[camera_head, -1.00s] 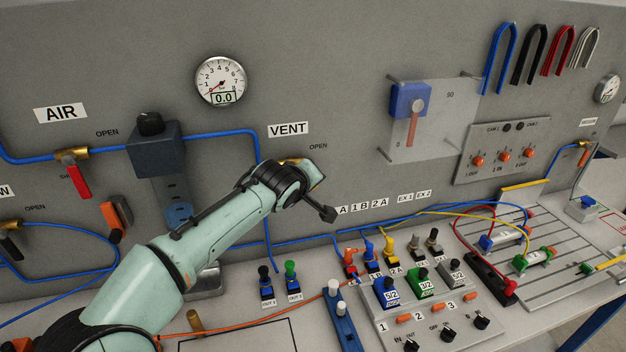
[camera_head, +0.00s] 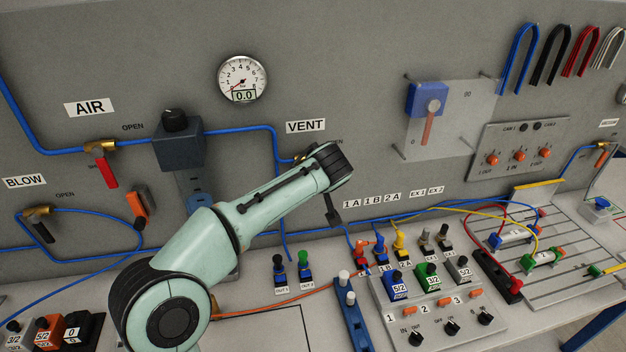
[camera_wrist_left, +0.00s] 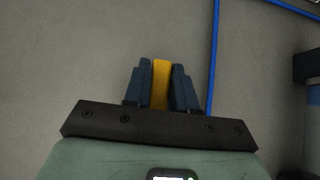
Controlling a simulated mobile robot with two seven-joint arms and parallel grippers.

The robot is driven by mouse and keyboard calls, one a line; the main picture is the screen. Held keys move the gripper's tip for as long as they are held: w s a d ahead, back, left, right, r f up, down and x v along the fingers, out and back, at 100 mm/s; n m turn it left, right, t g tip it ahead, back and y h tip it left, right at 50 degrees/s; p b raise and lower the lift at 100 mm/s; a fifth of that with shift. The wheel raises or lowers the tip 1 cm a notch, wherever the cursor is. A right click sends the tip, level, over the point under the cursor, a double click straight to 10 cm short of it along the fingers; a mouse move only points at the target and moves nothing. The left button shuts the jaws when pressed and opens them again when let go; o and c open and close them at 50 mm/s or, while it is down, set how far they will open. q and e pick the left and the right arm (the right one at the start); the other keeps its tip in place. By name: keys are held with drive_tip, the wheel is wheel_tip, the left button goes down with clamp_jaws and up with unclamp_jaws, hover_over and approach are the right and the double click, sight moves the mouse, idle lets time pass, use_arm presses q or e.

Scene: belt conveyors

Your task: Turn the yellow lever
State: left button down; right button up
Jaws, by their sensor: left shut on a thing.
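The yellow lever (camera_wrist_left: 161,85) shows in the left wrist view as an upright yellow bar between the two dark fingers of my left gripper (camera_wrist_left: 161,87). The gripper is shut on it, one finger on each side. In the head view my left arm reaches to the wall panel just below the VENT label (camera_head: 306,126). There, part of a brass valve (camera_head: 301,160) shows, while my wrist hides the lever and the fingers. My right gripper is in neither view.
A blue hose (camera_head: 236,131) runs along the panel to the VENT valve. A dark grey regulator block (camera_head: 178,150) is left of it, with a gauge (camera_head: 242,79) above. Valve blocks and plugs (camera_head: 395,285) stand on the bench to the lower right.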

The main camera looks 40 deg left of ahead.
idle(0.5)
use_arm(q)
drive_tip(key=c, duration=1)
unclamp_jaws()
drive_tip(key=v, duration=1.3)
drive_tip(key=shift+d+r, duration=0.1)
drive_tip(key=shift+d, duration=0.05)
